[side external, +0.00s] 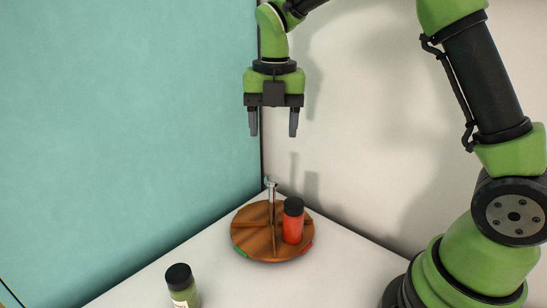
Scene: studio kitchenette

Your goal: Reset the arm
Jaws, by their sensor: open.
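My gripper (273,124) hangs above the table with its two fingers pointing down. It is open, with nothing between the fingers. It is well above a round wooden tray (252,241) and apart from it. My green and black arm (482,75) reaches in from the right.
The tray has dividers, a central metal post (271,200) and green and red marks on its rim. A red jar (292,226) with a black lid stands upright on its right part. A greenish jar (182,289) stands at the front left. Walls meet behind the tray. The white table (225,282) is otherwise clear.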

